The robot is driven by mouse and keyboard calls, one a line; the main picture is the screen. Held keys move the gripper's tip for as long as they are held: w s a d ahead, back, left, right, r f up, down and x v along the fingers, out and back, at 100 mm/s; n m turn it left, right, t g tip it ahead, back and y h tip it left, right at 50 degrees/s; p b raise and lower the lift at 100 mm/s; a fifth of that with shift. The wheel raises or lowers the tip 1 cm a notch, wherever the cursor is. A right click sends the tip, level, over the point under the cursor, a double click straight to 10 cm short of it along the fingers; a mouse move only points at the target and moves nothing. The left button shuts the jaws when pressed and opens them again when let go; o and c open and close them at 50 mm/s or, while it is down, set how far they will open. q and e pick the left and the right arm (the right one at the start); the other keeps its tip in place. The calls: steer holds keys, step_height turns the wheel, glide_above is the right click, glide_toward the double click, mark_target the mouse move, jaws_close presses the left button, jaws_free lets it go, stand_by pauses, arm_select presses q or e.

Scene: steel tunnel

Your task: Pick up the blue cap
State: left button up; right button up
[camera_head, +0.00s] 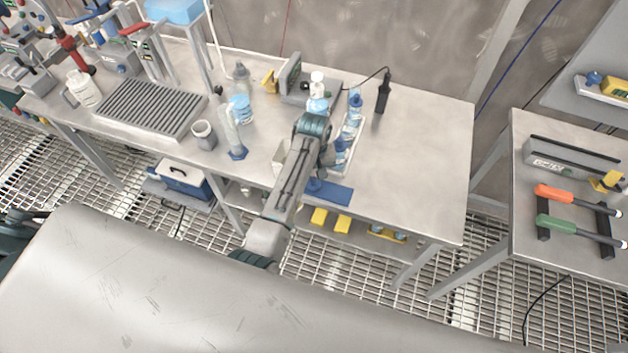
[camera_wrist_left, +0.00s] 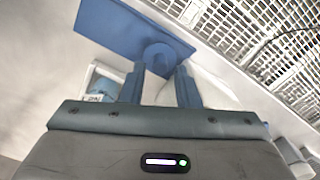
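The blue cap (camera_wrist_left: 158,55) shows in the left wrist view as a small round piece at the near edge of a flat blue mat (camera_wrist_left: 110,25). My left gripper (camera_wrist_left: 159,70) is open, with its two blue fingers apart and the cap just ahead of the gap between them. I cannot tell whether the fingers touch it. In the head view the blue mat (camera_head: 335,193) lies at the front edge of the steel table (camera_head: 410,170). My left arm reaches over the table there and hides most of the gripper and the cap. My right gripper is in neither view.
A tray of bottles (camera_head: 352,128) stands just behind the arm. A grey cup (camera_head: 204,134), a clear cylinder on a blue base (camera_head: 232,135) and a ribbed grey rack (camera_head: 150,108) are to the left. The table's right part is mostly clear.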

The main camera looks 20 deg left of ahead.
mark_target(314, 178)
arm_select(q)
steer(key=shift+w+a+f+p, duration=0.15)
steer(key=shift+f+p, duration=0.3)
steer(key=shift+f, duration=1.25)
jaws_close()
steer(key=shift+w+r, duration=0.1)
